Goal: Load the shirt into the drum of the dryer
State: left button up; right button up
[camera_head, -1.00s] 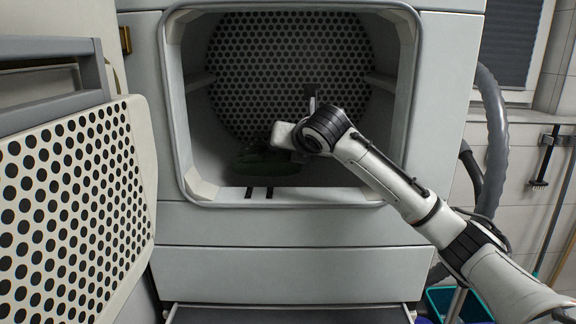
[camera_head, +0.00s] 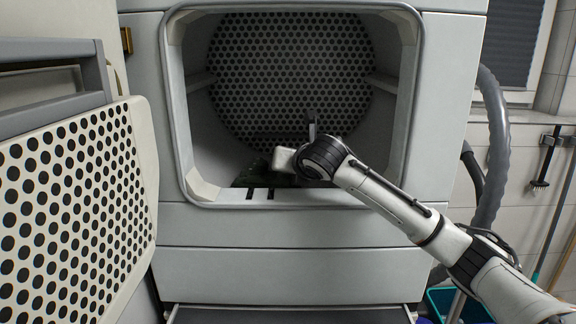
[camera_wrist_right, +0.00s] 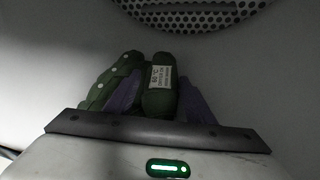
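The shirt is a dark green bundle with a white care label; it lies low in the drum opening in the head view (camera_head: 262,180), partly in shadow and behind my right gripper (camera_head: 282,160). In the right wrist view the shirt (camera_wrist_right: 160,98) is bunched directly in front of the gripper, with purplish pieces on both sides and pale dots at left. I cannot tell whether the fingers are closed on it or open around it. The dryer (camera_head: 290,232) has its drum (camera_head: 285,70) open, and my right arm reaches in from the right. My left gripper is not in view.
The open door with a perforated panel (camera_head: 75,200) stands at the left. The opening's rim (camera_head: 411,100) is close to my right arm. A grey hose (camera_head: 496,130) and a teal bucket (camera_head: 466,305) are at the right. Most of the upper drum is empty.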

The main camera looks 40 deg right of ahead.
jog(key=shift+o, duration=1)
jog(key=shift+r, duration=0.2)
jog(key=b+v, duration=0.1)
jog(key=v, duration=1.1)
jog(key=shift+r, duration=0.5)
jog(key=shift+r, duration=0.1)
